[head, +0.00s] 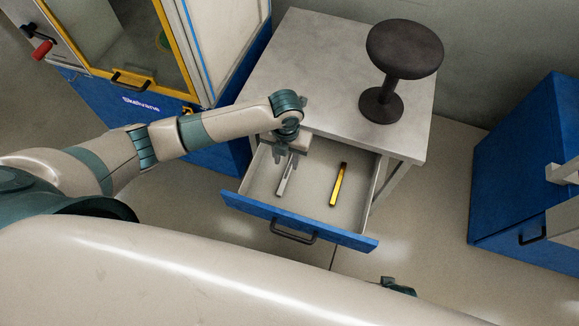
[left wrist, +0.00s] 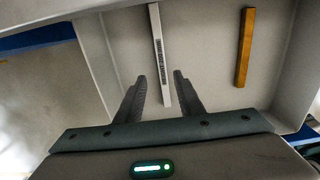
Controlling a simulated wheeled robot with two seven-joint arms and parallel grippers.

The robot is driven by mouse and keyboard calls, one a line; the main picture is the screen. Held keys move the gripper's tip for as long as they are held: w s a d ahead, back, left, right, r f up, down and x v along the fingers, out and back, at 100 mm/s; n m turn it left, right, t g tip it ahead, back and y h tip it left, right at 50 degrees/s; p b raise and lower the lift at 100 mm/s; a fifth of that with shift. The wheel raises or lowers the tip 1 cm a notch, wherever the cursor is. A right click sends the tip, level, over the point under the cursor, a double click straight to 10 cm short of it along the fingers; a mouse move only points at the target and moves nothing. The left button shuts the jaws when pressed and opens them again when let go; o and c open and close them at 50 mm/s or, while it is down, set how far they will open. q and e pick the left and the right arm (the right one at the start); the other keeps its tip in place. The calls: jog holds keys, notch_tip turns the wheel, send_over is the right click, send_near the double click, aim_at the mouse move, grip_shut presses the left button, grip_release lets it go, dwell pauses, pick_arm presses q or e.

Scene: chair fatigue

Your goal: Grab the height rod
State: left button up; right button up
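A thin light-grey rod (head: 286,177) with dark markings lies in the open drawer. It also shows in the left wrist view (left wrist: 157,45). A yellow bar (head: 339,184) lies to its right, and shows as an orange-brown bar in the left wrist view (left wrist: 244,50). Which of the two is the height rod is not labelled. My left gripper (head: 288,165) points down into the drawer over the near-table end of the grey rod. In the left wrist view its fingers (left wrist: 158,92) are apart, one on each side of the rod, with gaps. My right gripper is not visible.
The blue-fronted drawer (head: 247,206) is pulled out from under a grey table (head: 310,60). A dark stool-like seat on a post (head: 404,50) stands on the table. A blue cabinet machine (head: 85,86) is at left, another blue cabinet (head: 520,150) at right.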

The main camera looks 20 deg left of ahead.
aim_at(288, 170)
pick_arm(q)
jog(key=shift+d+f, duration=0.15)
jog(key=shift+f, duration=1.1)
jog(key=shift+d+f, duration=0.1)
jog(key=shift+f, duration=1.1)
jog(key=shift+w, duration=0.1)
grip_shut()
